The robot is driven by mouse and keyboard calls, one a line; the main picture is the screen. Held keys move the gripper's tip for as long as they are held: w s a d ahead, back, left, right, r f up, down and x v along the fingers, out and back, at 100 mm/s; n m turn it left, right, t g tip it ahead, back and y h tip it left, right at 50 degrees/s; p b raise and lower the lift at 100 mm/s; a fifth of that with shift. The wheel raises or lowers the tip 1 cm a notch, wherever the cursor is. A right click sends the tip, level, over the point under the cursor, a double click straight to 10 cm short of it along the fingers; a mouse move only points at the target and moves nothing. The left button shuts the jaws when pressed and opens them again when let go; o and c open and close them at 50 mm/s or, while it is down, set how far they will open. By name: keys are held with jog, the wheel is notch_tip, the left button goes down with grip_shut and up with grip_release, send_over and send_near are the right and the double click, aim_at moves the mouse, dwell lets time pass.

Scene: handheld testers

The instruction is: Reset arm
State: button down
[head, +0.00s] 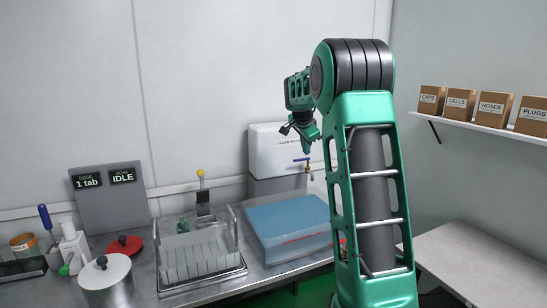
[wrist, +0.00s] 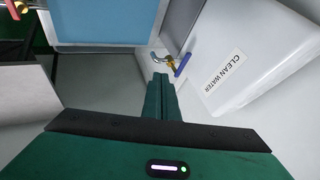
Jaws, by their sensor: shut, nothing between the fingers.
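My green arm rises at the right of the head view and bends over at the top. My gripper (head: 306,148) points downward in front of the white clean water tank (head: 285,152), above the blue case on the counter. In the wrist view my gripper (wrist: 162,84) shows its two green fingers together, with nothing between them. A brass tap with a blue handle (wrist: 182,64) lies just beyond the fingertips in that view, and the tank (wrist: 262,60) is to the right. Whether the fingers touch anything is not clear, but they look free.
A shelf (head: 480,127) with labelled boxes is on the right wall. A side table (head: 480,260) is bare.

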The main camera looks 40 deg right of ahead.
jog(key=s+a+f+n+g+y, duration=0.1)
jog(key=s+a+f+n, duration=0.3)
jog(key=s+a, duration=0.5)
jog(key=s+a+f+n+g+y, duration=0.2)
jog(key=s+a, duration=0.8)
jog(key=s, duration=1)
jog(key=s+a+f+n+g+y, duration=0.1)
jog(key=s+a+f+n+y, duration=0.2)
jog(key=s+a+f+n, duration=0.4)
jog(key=s+a, duration=0.2)
jog(key=s, duration=0.6)
jog(key=shift+s+a+f+g, duration=0.15)
jog(key=shift+s+a+g, duration=0.05)
jog(key=shift+a+g, duration=0.1)
jog(key=shift+w+f, duration=0.25)
jog(key=shift+w, duration=0.4)
